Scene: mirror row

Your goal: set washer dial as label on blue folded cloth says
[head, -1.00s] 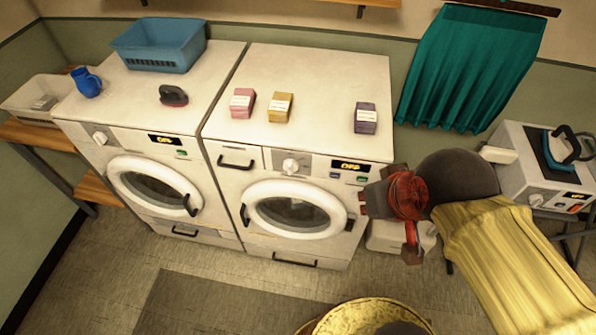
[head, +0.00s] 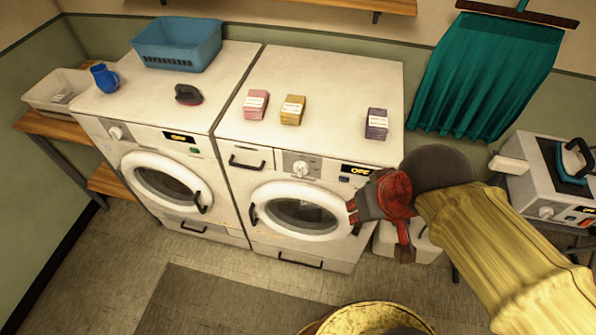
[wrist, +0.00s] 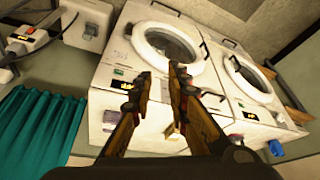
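Two white washers stand side by side. The right washer (head: 235,190) has a round white dial (head: 301,168) beside a display reading OFF (head: 356,170). The left washer (head: 90,120) has its own dial (head: 116,133) and a lit display. On the right washer's top lie three small folded cloths with white labels: pink (head: 258,96), yellow (head: 294,103) and purple-blue (head: 376,117). The label text is too small to read. No plainly blue folded cloth shows. My gripper (head: 353,212) is right of and below the right dial, before the door's right edge. In the wrist view its fingers (wrist: 161,78) are apart and empty.
A blue basket (head: 178,58), blue mug (head: 104,78) and dark red-and-black object (head: 188,95) stand on the left washer. A white bin (head: 52,98) is on a wooden shelf at left.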

